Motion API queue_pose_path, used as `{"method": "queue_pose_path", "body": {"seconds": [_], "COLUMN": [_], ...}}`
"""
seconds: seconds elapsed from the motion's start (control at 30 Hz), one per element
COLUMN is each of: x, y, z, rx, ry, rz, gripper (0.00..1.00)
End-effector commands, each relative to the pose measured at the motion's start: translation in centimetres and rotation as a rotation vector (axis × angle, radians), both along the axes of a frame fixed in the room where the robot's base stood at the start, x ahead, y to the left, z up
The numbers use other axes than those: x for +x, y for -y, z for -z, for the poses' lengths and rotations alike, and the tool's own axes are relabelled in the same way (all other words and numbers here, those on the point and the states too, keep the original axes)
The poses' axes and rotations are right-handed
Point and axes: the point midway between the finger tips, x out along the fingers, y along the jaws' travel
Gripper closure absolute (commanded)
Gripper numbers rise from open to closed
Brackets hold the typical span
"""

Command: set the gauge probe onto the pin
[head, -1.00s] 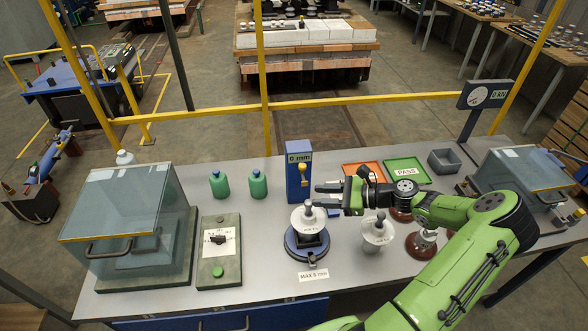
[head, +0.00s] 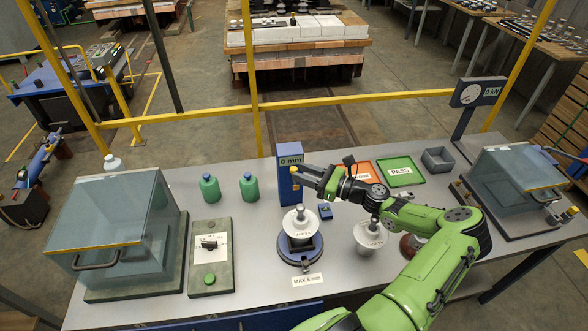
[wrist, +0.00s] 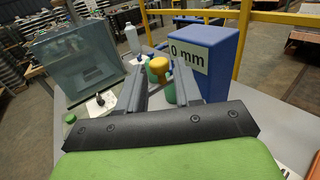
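The gauge (head: 289,162) is a blue upright box reading 0 mm; it also shows in the wrist view (wrist: 196,55). Its yellow-topped probe (head: 294,183) is at the box's front, and in the wrist view the probe (wrist: 158,66) shows between my fingers. My gripper (head: 302,176) is open, with one finger on each side of the probe; I see gaps on both sides. The pin (head: 300,209) is the small grey tip on top of a white insulator (head: 300,224). That insulator stands upright on a round blue base (head: 300,249), below and in front of my gripper.
Another white insulator (head: 369,236) stands right of the base, close to my arm. A small blue block (head: 325,211) lies between. Green bottles (head: 210,188), a glass-covered box (head: 108,238) and a switch panel (head: 210,260) are left. A green PASS tray (head: 401,170) is back right.

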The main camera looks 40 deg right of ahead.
Motion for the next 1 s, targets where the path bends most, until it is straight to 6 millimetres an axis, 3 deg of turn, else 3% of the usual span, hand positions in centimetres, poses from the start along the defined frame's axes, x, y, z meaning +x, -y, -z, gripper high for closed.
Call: {"method": "queue_pose_path", "body": {"seconds": [0.2, 0.47, 0.7, 1.0], "x": [2.8, 3.0, 3.0, 2.8], "y": [-1.5, -1.6, -1.6, -1.7], "z": [0.0, 0.0, 0.0, 0.0], "rx": [0.000, 0.000, 0.000, 0.001], "ry": [-0.001, -0.001, -0.001, -0.003], "rz": [-0.001, 0.001, 0.000, 0.000], "gripper": [0.66, 0.66, 1.00, 1.00]}}
